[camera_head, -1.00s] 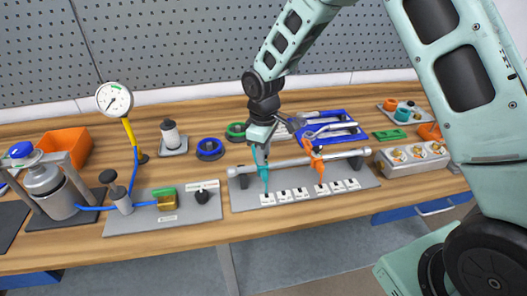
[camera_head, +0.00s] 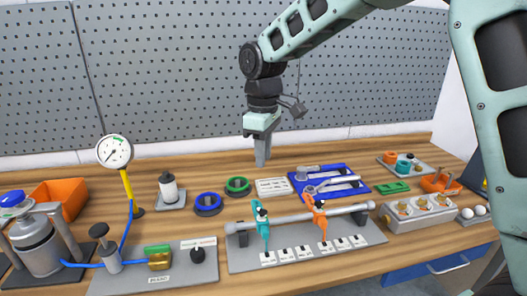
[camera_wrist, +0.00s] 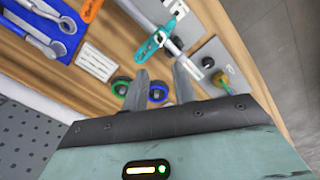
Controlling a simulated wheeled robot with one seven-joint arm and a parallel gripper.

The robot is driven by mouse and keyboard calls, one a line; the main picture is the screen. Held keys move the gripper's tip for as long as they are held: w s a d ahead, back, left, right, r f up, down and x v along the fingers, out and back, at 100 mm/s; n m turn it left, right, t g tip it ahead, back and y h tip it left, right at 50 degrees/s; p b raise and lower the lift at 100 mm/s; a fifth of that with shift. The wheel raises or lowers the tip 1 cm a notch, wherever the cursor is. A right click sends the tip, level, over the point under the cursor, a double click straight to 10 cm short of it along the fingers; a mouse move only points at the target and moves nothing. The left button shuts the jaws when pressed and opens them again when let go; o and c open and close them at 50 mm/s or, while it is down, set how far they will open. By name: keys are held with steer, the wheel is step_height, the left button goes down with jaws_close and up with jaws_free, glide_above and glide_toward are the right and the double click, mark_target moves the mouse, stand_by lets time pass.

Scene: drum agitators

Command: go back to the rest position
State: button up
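My gripper (camera_head: 263,158) hangs in the air over the back of the wooden bench, in front of the pegboard, fingers pointing down. In the wrist view the two fingers of my gripper (camera_wrist: 162,88) stand apart with nothing between them. Below it, a grey bar fixture (camera_head: 345,211) carries a teal lever (camera_head: 263,228) and an orange lever (camera_head: 320,218). The teal lever also shows in the wrist view (camera_wrist: 150,47), well clear of the fingers. Both levers stand near upright over a row of white labels.
A blue tray of wrenches (camera_head: 329,181), a white plate (camera_head: 272,187) and blue and green rings (camera_head: 208,204) lie on the bench. A pressure gauge (camera_head: 115,151) stands tall at left. The pegboard (camera_head: 180,80) is behind my arm. Air above the bench is otherwise clear.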

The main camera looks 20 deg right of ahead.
steer(key=shift+r, duration=0.55)
steer(key=s+a+f, duration=0.1)
steer(key=s+a, duration=0.3)
steer(key=s, duration=0.4)
steer(key=s+a+f, duration=0.1)
steer(key=s+a, duration=0.2)
steer(key=s, duration=0.5)
steer(key=s+d+f+m, duration=0.1)
steer(key=s+f, duration=0.3)
steer(key=s, duration=1)
steer(key=shift+s+f+m+y, duration=0.2)
steer(key=shift+s+m+y, duration=0.1)
steer(key=shift+m, duration=0.2)
steer(key=shift+d, duration=0.1)
